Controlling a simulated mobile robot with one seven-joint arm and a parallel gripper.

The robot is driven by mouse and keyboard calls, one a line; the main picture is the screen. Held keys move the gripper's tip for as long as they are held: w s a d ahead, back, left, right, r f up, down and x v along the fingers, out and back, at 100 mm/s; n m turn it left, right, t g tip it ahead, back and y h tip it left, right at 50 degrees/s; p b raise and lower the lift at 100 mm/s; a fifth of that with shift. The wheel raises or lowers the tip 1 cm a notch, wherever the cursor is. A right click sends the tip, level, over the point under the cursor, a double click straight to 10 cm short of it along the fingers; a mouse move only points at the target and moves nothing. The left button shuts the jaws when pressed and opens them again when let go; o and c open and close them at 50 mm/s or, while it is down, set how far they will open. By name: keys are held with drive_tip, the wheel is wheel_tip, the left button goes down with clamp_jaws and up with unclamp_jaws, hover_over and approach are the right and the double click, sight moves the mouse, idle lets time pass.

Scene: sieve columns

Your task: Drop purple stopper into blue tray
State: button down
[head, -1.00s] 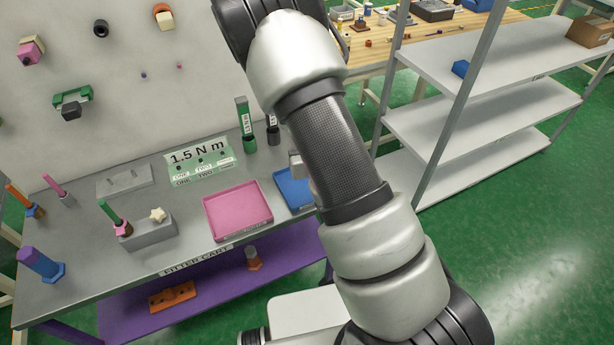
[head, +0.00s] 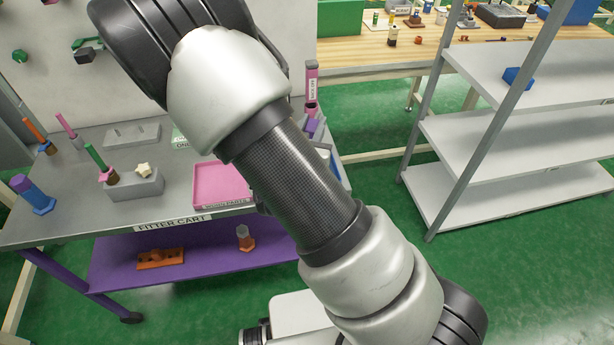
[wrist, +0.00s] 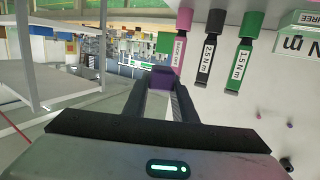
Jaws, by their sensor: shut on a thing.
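My gripper (wrist: 160,100) shows in the wrist view, its two dark fingers shut on the purple stopper (wrist: 161,80), which sits between the fingertips. In the head view my arm covers most of the gripper; a purple piece (head: 310,127) shows just right of the arm, and I cannot tell whether it is the stopper. The blue tray (head: 341,178) is mostly hidden behind my arm in the head view; only a strip at the cart's right end shows. I cannot tell how high the stopper is above the tray.
A pink tray (head: 222,186) lies on the grey cart top, left of my arm. A grey block (head: 134,183) and several coloured pegs stand farther left. Pink (wrist: 182,40), black (wrist: 211,48) and green (wrist: 245,50) labelled tools stand near the gripper. A metal shelf (head: 510,120) stands at right.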

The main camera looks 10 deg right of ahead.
drive_tip(key=shift+s+a+f+m+g+h+b, duration=0.15)
drive_tip(key=shift+s+f+m+h+b, duration=0.1)
drive_tip(key=shift+f, duration=0.25)
drive_tip(key=shift+s+a+f+m+g+h+b, duration=0.1)
drive_tip(key=shift+s+f+m+g+h+b, duration=0.1)
drive_tip(key=shift+f, duration=0.25)
wheel_tip(320, 180, down, 5)
drive_tip(key=b, duration=0.4)
drive_tip(key=shift+f, duration=0.2)
drive_tip(key=c, duration=1.4)
unclamp_jaws()
drive_tip(key=p+v, duration=0.2)
drive_tip(key=v, duration=1.5)
drive_tip(key=shift+s, duration=0.2)
drive_tip(key=shift+f, duration=0.1)
